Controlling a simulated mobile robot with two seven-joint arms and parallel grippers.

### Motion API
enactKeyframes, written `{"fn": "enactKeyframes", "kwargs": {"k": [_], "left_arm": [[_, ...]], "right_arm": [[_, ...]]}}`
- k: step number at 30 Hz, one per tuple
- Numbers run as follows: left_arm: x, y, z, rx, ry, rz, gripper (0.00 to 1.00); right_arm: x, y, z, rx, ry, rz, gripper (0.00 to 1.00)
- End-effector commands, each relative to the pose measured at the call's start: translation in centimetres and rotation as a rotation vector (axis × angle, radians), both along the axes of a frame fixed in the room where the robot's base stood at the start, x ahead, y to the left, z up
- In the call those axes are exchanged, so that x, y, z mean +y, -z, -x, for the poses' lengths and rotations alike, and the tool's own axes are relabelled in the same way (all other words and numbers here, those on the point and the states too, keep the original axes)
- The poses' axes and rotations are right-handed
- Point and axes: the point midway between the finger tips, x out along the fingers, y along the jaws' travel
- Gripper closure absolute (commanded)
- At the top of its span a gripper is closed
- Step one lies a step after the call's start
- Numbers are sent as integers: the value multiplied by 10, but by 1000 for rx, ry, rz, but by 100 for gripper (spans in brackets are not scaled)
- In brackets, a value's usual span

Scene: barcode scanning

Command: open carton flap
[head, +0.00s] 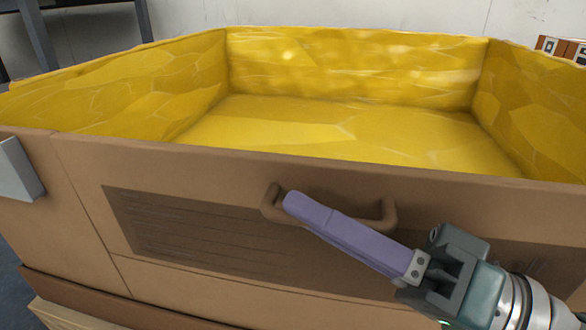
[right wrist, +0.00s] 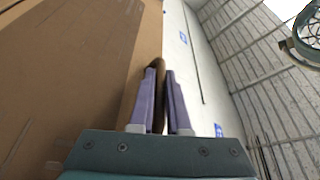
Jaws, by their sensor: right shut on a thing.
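A large brown carton (head: 75,180) with a yellow lining (head: 350,65) fills the head view; its top is open and the inside looks empty. The front panel, or flap (head: 190,165), stands upright and has a brown loop handle (head: 390,212). My right gripper (head: 290,203) reaches in from the lower right, with its purple fingers at the handle's left part. In the right wrist view the two fingers (right wrist: 160,76) are shut on the handle (right wrist: 157,64), which shows between and above them. My left gripper is not in view.
A grey metal bracket (head: 18,172) sits on the carton's left front. Small boxes (head: 560,48) stand at the far right behind the carton. A dark frame (head: 38,35) stands at the back left. A pale wall lies behind.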

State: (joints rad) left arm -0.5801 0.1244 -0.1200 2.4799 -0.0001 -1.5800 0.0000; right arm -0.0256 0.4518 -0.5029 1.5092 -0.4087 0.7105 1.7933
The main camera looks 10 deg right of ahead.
Motion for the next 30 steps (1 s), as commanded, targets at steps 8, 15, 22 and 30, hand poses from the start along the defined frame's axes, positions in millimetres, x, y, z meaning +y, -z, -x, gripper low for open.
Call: {"fn": "enactKeyframes", "kwargs": {"k": [8, 15, 22, 30], "left_arm": [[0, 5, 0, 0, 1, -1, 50], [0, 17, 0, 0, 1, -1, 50], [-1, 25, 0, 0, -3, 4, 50], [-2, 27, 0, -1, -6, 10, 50]], "right_arm": [[8, 9, 22, -137, -2, 42, 100], [16, 23, 48, -310, -2, 98, 100], [22, 36, 66, -451, -2, 144, 100], [25, 46, 77, -450, -2, 145, 100]]}}
